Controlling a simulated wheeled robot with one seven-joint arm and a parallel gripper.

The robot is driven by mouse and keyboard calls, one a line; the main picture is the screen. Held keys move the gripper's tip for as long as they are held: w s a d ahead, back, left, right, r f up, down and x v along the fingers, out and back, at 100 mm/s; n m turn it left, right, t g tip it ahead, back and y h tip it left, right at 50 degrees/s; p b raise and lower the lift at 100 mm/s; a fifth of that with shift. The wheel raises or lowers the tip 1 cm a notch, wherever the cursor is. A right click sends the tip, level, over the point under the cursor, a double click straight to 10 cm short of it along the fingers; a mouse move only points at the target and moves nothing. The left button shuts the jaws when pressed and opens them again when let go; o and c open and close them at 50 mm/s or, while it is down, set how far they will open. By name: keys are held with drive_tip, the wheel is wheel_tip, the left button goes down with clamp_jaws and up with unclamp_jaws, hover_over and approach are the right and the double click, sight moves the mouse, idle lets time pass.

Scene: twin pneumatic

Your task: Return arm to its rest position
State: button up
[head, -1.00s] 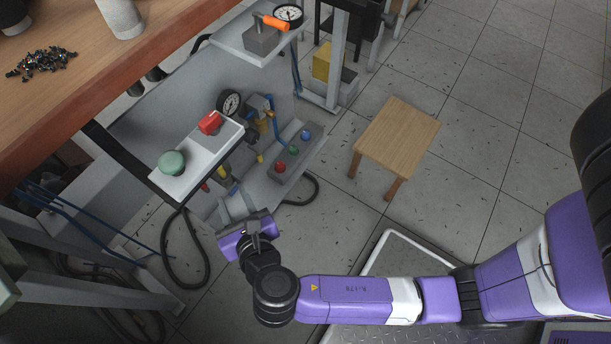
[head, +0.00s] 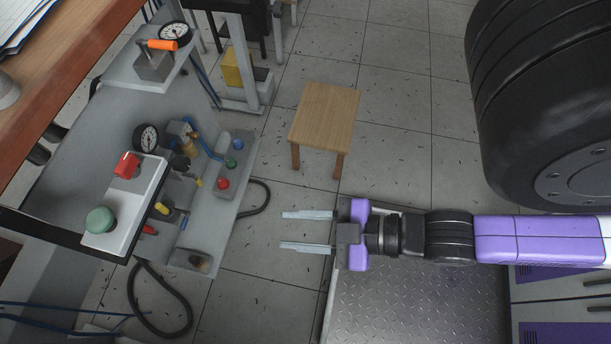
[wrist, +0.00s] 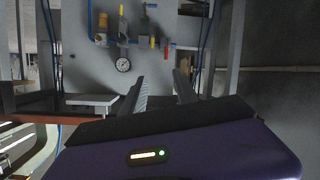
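My gripper (head: 308,231) is in the lower middle of the head view. Its two pale fingers point left and stand apart with nothing between them. My purple arm runs from it to the right edge. In the wrist view the two dark fingers (wrist: 160,95) are also apart and empty. The gripper is clear of the pneumatic panel (head: 225,205), which stands to its left.
The panel carries a green button (head: 100,220), a red switch (head: 127,165), gauges and an orange-handled lever (head: 162,44). A small wooden stool (head: 325,115) stands behind my gripper. A black hose (head: 160,310) loops on the floor. Open tiled floor lies beyond the stool.

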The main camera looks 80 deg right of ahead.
drive_tip(key=r+m, duration=0.1)
drive_tip(key=s+d+r+m, duration=0.1)
drive_tip(key=r+m+t, duration=0.1)
drive_tip(key=r, duration=0.1)
drive_tip(key=shift+s+d+m+h, duration=0.2)
drive_tip(key=shift+s+m+h, duration=0.05)
drive_tip(key=shift+m+h, duration=0.15)
wheel_tip(320, 180, up, 18)
drive_tip(key=p, duration=1.8)
drive_tip(key=shift+r+p, duration=0.25)
drive_tip(key=shift+p, duration=0.1)
